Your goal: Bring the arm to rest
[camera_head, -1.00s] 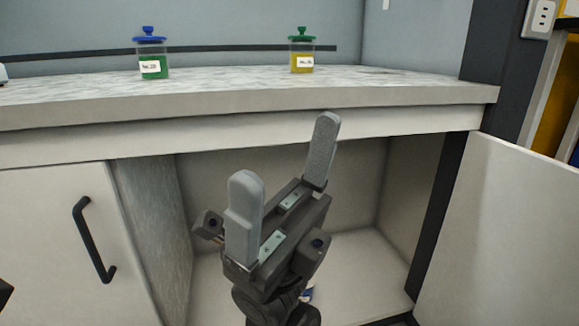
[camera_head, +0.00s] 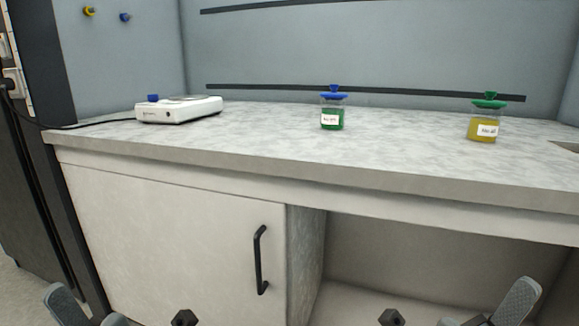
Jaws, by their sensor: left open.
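My right gripper (camera_head: 507,306) is at the bottom right edge in a mirrored pose, with one finger showing. Whether its jaws are open or shut is hidden. Both grippers are below the level of the counter and apart from the things on it.
The grey counter (camera_head: 250,135) carries a white plate device (camera_head: 180,110), a blue-lidded jar with green contents (camera_head: 332,110) and a green-lidded jar with yellow contents (camera_head: 485,122). Below are a closed door with a black handle (camera_head: 260,260) and an open compartment (camera_head: 420,255).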

